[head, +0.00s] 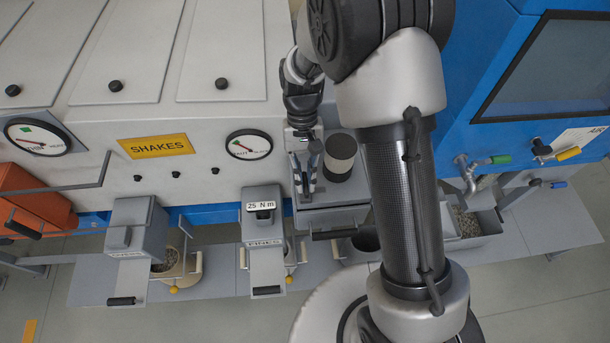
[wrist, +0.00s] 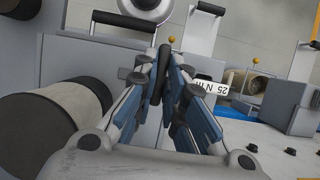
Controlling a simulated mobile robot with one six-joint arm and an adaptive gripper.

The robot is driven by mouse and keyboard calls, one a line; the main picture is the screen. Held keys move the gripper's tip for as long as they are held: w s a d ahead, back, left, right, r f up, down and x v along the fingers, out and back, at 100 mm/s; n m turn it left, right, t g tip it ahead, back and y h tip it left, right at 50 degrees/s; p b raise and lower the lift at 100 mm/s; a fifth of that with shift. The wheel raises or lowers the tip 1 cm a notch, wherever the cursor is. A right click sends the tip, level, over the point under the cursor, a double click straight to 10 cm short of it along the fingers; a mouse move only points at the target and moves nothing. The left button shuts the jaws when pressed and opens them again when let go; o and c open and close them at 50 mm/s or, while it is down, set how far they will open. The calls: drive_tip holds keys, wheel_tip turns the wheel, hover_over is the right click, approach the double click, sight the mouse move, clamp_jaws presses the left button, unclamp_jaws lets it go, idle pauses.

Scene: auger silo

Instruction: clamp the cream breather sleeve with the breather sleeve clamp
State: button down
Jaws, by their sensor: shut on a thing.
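The cream breather sleeve (head: 341,147) is a short upright cylinder with a cream band and black ends, on a grey housing right of my gripper. In the wrist view the fingertips (wrist: 164,70) are closed around a dark, narrow lever (wrist: 165,60), which looks like the breather sleeve clamp's handle. The fingers hide its lower part and the rest of the clamp.
A grey box labelled 25 N m (head: 258,206) stands left of my gripper; its label shows close to the fingers in the wrist view (wrist: 208,88). A grey chute (head: 138,225) is farther left. Taps (head: 470,168) and a gravel-filled tray (head: 466,222) are at right.

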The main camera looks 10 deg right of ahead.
drive_tip(key=c, duration=1.7)
unclamp_jaws()
drive_tip(key=shift+o, duration=0.2)
drive_tip(key=v, duration=1.2)
drive_tip(key=shift+d, duration=0.1)
